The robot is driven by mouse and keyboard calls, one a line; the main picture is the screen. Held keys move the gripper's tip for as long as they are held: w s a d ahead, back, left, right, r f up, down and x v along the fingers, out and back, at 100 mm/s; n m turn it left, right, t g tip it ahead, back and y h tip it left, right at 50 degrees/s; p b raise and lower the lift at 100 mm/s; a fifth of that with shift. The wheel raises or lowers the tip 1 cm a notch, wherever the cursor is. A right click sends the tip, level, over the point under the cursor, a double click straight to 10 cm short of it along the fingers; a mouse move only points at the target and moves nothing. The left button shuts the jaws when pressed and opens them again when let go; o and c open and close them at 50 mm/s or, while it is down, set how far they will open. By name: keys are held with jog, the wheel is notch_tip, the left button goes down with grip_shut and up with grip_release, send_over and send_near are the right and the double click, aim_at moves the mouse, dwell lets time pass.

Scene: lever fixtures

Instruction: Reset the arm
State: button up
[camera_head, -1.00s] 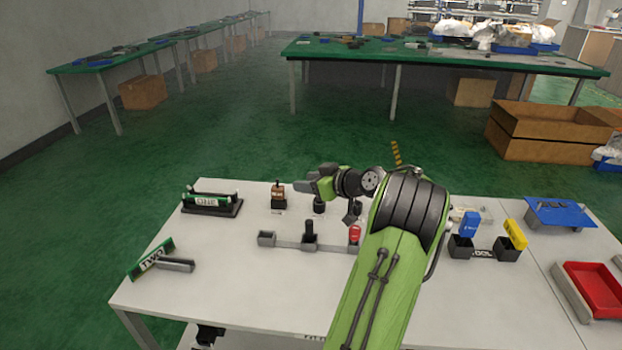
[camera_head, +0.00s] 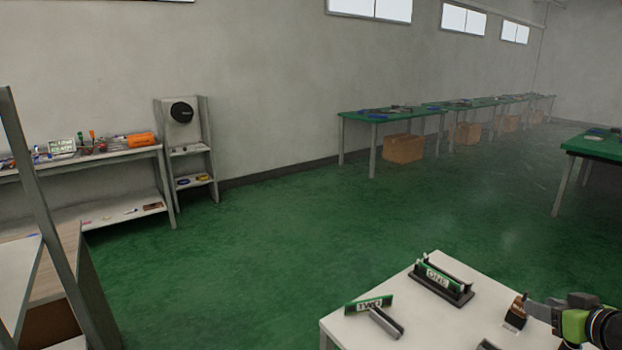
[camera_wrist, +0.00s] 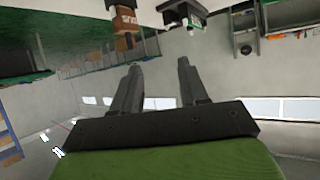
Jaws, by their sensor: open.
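My gripper (camera_head: 538,311) shows at the lower right edge of the head view, above the white table and just right of a brown block fixture (camera_head: 516,312). In the wrist view my gripper (camera_wrist: 158,78) has its two dark fingers well apart, with nothing between them. That view is upside down, and the brown block (camera_wrist: 125,18) shows at its top, beyond the fingertips. In the head view most of my arm is cut off by the right edge.
The white table (camera_head: 345,335) bears a green bar marked ONE (camera_head: 440,278) in a black holder and a tilted green bar marked TWO (camera_head: 368,305) by a grey channel. Shelving (camera_head: 185,150) and a bench (camera_head: 85,160) stand at left. Green floor between is clear.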

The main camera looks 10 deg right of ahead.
jog(key=w+a+r+n+g+y, duration=0.1)
jog(key=w+a, duration=0.2)
jog(key=a, duration=0.5)
jog(key=w+a+r+n+g+y, duration=0.1)
jog(key=w+a+r+g, duration=0.15)
jog(key=a, duration=0.45)
jog(key=s+a+g, duration=0.2)
jog(key=a, duration=1.2)
jog(key=s+a+f+g, duration=0.1)
jog(key=s+a, duration=0.5)
jog(key=s, duration=0.3)
jog(key=s+a+f, duration=0.1)
jog(key=s+a, duration=0.5)
jog(key=s, duration=0.2)
notch_tip(320, 180, up, 14)
jog(key=p, duration=1.4)
jog(key=shift+s, duration=0.25)
jog(key=shift+d, duration=0.1)
